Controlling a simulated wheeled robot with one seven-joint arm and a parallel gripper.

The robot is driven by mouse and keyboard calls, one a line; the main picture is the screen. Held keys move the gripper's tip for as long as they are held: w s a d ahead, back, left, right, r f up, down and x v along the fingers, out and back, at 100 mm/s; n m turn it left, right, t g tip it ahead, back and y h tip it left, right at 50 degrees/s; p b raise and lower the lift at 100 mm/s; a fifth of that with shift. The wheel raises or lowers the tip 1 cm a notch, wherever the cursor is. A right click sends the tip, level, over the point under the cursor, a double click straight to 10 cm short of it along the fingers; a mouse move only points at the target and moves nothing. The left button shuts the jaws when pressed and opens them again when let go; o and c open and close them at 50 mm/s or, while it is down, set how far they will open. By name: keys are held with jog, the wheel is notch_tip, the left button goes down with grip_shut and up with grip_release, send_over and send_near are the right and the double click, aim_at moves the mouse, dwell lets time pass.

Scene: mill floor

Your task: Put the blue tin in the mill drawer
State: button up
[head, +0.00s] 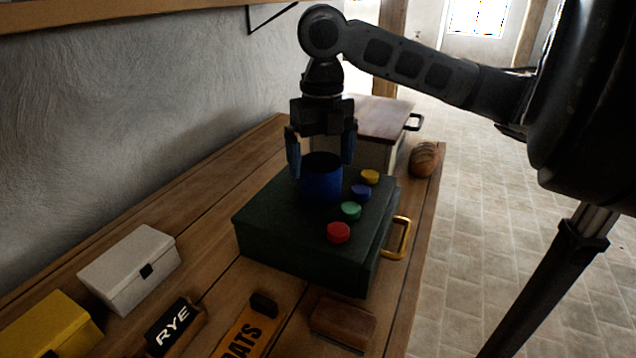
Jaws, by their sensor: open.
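The blue tin (321,184) stands upright on top of a dark green drawer box (280,233) on the wooden table. My gripper (321,167) is above the tin, pointing down, with its two fingers apart on the left and right of the tin's upper part. I cannot tell whether the fingers touch it. The green box has a brass handle (402,238) on its right side, and its drawer looks closed. Neither box is labelled as the mill.
Red (338,232), green (351,211), blue (361,191) and yellow (370,177) knobs line the green box's top. Bread (424,159) lies at the right edge. A white box (131,269), yellow box (52,327), RYE sign (174,326) and wooden block (342,323) are in front.

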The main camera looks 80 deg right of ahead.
notch_tip(320, 180, down, 4)
jog(key=shift+w+f, duration=0.1)
jog(key=shift+f, duration=0.05)
jog(key=c, duration=1)
